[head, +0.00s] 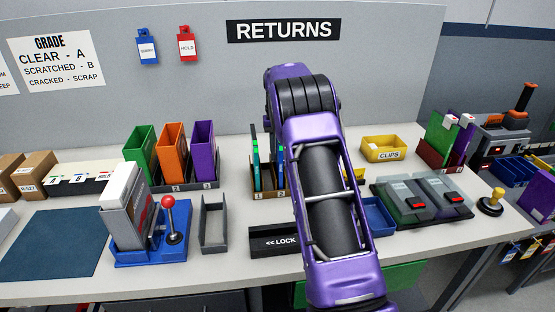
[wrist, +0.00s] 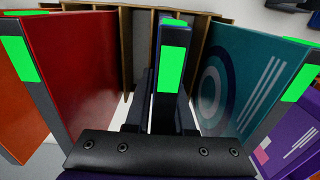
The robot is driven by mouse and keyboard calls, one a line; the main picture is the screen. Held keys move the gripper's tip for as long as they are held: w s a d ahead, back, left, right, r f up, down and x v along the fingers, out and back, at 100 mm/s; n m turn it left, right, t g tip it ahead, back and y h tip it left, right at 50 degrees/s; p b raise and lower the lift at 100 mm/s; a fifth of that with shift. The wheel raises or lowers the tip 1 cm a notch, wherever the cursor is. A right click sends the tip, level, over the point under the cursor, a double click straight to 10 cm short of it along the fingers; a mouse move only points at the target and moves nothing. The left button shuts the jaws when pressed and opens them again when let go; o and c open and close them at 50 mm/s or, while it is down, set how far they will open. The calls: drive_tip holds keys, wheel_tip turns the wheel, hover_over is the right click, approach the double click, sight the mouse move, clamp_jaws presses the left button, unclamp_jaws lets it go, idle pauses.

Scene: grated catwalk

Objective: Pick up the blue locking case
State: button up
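The blue locking case (wrist: 163,38) stands upright in a wooden slotted rack (wrist: 126,45), edge toward the wrist view, with a bright green patch on its narrow face. The black fingers of my gripper (wrist: 164,105) lie close on either side of it. I cannot tell whether they press on it or leave a small gap. A red case (wrist: 75,65) stands to its left and a teal case (wrist: 228,75) to its right, close outside the fingers. In the head view the rack (head: 264,194) shows left of my purple arm, which hides my gripper.
In the wrist view, an orange case (wrist: 18,120) and a purple case (wrist: 290,145) flank the others. In the head view, a black "LOCK" box (head: 270,242) sits in front of the rack, a grey tray (head: 213,240) to its left and a yellow clips bin (head: 384,153) to the right.

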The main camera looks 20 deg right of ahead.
clamp_jaws()
drive_tip(key=shift+r, duration=0.2)
